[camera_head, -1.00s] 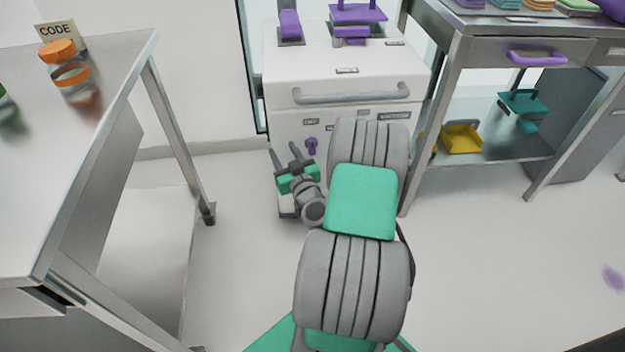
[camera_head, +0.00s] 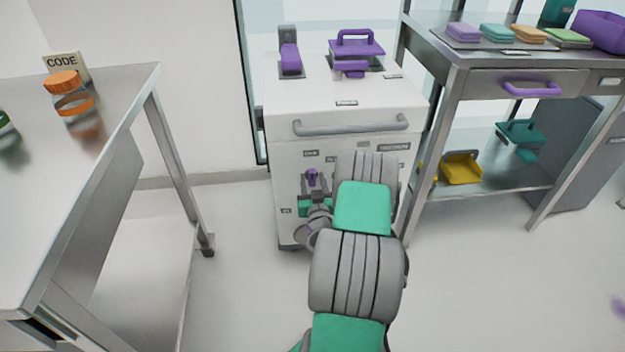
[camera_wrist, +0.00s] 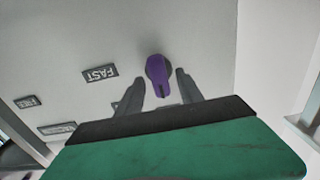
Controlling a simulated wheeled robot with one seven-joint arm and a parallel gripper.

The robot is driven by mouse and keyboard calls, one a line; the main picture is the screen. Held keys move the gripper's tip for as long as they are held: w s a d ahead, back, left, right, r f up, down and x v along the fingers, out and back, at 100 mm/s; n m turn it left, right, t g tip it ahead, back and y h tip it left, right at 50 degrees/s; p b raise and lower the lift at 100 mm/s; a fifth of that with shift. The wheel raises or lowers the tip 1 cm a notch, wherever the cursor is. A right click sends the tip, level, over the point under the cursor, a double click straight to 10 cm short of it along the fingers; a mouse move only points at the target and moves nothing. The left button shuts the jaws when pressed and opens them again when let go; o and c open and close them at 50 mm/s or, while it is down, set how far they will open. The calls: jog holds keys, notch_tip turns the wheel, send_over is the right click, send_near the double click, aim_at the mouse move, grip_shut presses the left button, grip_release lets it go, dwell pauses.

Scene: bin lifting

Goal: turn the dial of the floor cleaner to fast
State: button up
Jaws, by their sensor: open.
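The floor cleaner (camera_head: 285,95) is a white cabinet with a grey bar handle, straight ahead in the head view. Its purple dial (camera_head: 311,176) is on the front face, below the handle. In the wrist view the dial (camera_wrist: 158,75) shows a round knob with a pointer toward the gripper. The FAST label (camera_wrist: 100,73) appears upside down, left of the dial. My gripper (camera_head: 313,185) is at the front face. In the wrist view my gripper (camera_wrist: 160,86) is open, one finger on each side of the dial's pointer; I cannot tell whether they touch it.
A steel table (camera_head: 110,95) with an orange-lidded jar (camera_head: 72,95) stands at the left. A steel bench (camera_head: 455,70) stands close on the right, with a yellow dustpan (camera_head: 461,167) on its lower shelf. The floor between is clear.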

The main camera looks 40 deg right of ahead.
jog(key=shift+c, duration=0.3)
grip_shut()
jog(key=shift+m, duration=0.3)
jog(key=m, duration=0.4)
jog(key=shift+d+b, duration=0.15)
jog(key=shift+b, duration=0.15)
jog(key=m, duration=0.5)
jog(key=shift+s+d+f+m, duration=0.15)
jog(key=shift+s+f+m, duration=0.05)
jog(key=shift+m, duration=0.2)
jog(key=m, duration=0.4)
jog(key=shift+d+f, duration=0.1)
jog(key=shift+f+m+p, duration=0.15)
jog(key=shift+m+p, duration=0.15)
jog(key=shift+m, duration=1.1)
jog(key=shift+f+m+p, duration=0.1)
jog(key=shift+m+p, duration=0.15)
jog(key=shift+m, duration=1.15)
